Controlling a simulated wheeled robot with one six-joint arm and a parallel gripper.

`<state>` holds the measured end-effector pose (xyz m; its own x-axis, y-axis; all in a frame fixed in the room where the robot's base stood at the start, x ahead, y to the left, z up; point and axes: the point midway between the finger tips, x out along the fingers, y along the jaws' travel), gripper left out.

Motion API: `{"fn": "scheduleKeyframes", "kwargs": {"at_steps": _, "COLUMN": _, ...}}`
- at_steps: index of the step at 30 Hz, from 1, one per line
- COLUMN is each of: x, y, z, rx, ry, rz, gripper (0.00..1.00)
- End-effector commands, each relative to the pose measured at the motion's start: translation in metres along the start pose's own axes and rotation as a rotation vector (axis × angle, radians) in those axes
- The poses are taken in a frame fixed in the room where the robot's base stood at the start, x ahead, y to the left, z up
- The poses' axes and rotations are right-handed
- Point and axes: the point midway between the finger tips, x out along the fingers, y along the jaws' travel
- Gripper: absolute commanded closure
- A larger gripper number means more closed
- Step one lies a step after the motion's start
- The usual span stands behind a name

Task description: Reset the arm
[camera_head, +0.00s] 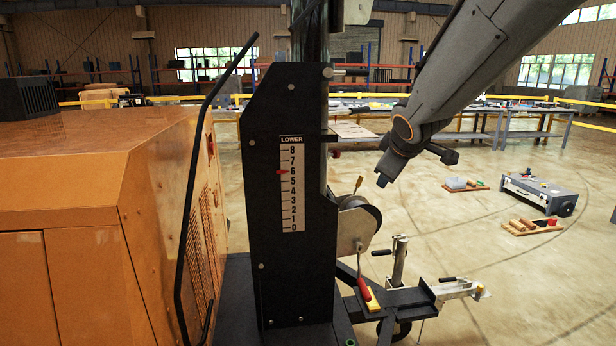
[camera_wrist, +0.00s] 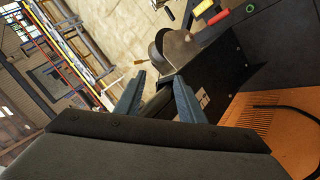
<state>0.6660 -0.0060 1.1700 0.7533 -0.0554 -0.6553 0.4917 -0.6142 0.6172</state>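My arm reaches in from the upper right in the head view, with my gripper (camera_head: 384,180) in the air to the right of the black mast plate (camera_head: 265,240). In the wrist view my gripper (camera_wrist: 158,80) has its two grey fingers apart, and I see nothing held between them. The mast's dark parts show beyond the fingers. The winch (camera_head: 355,226) is on the mast's right side, below and left of my gripper, apart from it. Its crank has a red handle (camera_head: 363,289), which also shows at the top of the wrist view (camera_wrist: 201,8).
The scale (camera_head: 291,190) headed LOWER has a red pointer near 6. An orange housing (camera_head: 70,200) with a black bar fills the left. A trailer jack (camera_head: 399,262) stands at lower right. A grey case (camera_head: 540,192) and wooden trays lie on the open floor.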

Motion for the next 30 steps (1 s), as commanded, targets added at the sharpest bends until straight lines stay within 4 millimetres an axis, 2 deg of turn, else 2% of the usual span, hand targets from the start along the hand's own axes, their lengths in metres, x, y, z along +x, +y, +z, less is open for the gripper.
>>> {"fn": "scheduleKeyframes", "kwargs": {"at_steps": 1, "x": 0.002, "y": -0.026, "z": 0.025, "rx": 0.074, "ry": -0.054, "rz": -0.047, "gripper": 0.64}}
{"fn": "scheduleKeyframes", "kwargs": {"at_steps": 3, "x": 0.0, "y": -0.062, "z": 0.058, "rx": 0.189, "ry": -0.133, "rz": -0.109, "gripper": 0.64}}
{"fn": "scheduleKeyframes", "kwargs": {"at_steps": 9, "x": -0.023, "y": -0.167, "z": 0.142, "rx": 0.499, "ry": -0.379, "rz": -0.264, "gripper": 0.64}}
{"fn": "scheduleKeyframes", "kwargs": {"at_steps": 12, "x": -0.043, "y": -0.214, "z": 0.175, "rx": 0.632, "ry": -0.498, "rz": -0.323, "gripper": 0.64}}
{"fn": "scheduleKeyframes", "kwargs": {"at_steps": 15, "x": -0.061, "y": -0.249, "z": 0.198, "rx": 0.735, "ry": -0.595, "rz": -0.364, "gripper": 0.64}}
{"fn": "scheduleKeyframes", "kwargs": {"at_steps": 18, "x": -0.075, "y": -0.271, "z": 0.212, "rx": 0.8, "ry": -0.659, "rz": -0.389, "gripper": 0.64}}
{"fn": "scheduleKeyframes", "kwargs": {"at_steps": 21, "x": -0.081, "y": -0.282, "z": 0.218, "rx": 0.831, "ry": -0.689, "rz": -0.4, "gripper": 0.64}}
{"fn": "scheduleKeyframes", "kwargs": {"at_steps": 30, "x": -0.082, "y": -0.283, "z": 0.219, "rx": 0.837, "ry": -0.695, "rz": -0.402, "gripper": 0.64}}
